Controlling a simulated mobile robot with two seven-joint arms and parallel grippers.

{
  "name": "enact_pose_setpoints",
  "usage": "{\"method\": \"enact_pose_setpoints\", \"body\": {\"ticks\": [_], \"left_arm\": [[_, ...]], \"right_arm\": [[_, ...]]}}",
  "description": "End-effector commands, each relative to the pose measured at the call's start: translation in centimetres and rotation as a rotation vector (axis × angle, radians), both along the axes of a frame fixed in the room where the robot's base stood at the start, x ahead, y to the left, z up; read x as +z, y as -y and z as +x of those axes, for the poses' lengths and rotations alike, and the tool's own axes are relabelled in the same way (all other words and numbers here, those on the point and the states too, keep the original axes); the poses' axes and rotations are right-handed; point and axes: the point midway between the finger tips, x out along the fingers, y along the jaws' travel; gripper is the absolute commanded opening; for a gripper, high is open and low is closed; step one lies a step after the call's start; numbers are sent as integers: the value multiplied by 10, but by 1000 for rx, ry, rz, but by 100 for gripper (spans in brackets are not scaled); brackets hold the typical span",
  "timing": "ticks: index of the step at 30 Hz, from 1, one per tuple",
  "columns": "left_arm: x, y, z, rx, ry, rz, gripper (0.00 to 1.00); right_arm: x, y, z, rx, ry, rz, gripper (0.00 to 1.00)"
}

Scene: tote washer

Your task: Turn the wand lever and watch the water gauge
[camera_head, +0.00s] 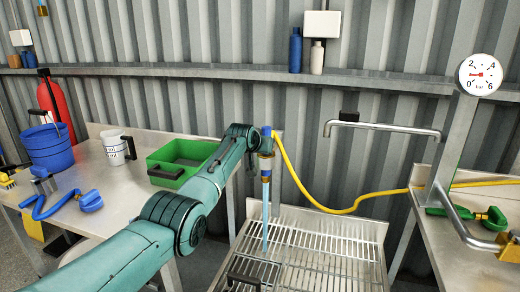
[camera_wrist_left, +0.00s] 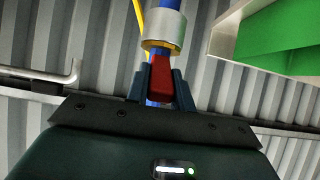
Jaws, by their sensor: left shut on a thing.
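The wand (camera_head: 266,150) hangs upright over the slatted sink, with a blue body and a brass-coloured part. My left gripper (camera_wrist_left: 160,85) is shut on the red wand lever (camera_wrist_left: 160,80), which shows between its fingers in the left wrist view. In the head view my arm hides part of the wand and the lever. A light blue water stream (camera_head: 265,215) runs straight down from the wand to the grate. The round white water gauge (camera_head: 480,74) is at the upper right. Its red needle points left, between 0 and 2. My right gripper is not in view.
The slatted grate (camera_head: 340,245) lies below the wand. A yellow hose (camera_head: 305,190) loops from the wand to the right. A metal spout (camera_head: 385,128) crosses behind. A green bin (camera_head: 180,160), white jug (camera_head: 115,150) and blue bucket (camera_head: 47,150) stand on the left table.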

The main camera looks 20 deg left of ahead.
Motion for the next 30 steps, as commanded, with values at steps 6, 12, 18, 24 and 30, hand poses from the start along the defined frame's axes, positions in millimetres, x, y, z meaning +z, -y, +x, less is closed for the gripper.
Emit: {"method": "enact_pose_setpoints", "body": {"ticks": [6, 12, 18, 24, 30], "left_arm": [[-1, 1, 0, -1, -2, -1, 26], [-1, 1, 0, -1, -2, -1, 42], [-1, 0, 0, -1, -2, -1, 45], [1, 0, -2, 1, 0, -1, 45], [7, 1, -11, 0, 1, -1, 45]], "right_arm": [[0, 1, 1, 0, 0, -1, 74], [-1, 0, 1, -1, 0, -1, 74], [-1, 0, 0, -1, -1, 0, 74], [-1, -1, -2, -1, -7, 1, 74], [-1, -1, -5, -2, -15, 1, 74]]}}
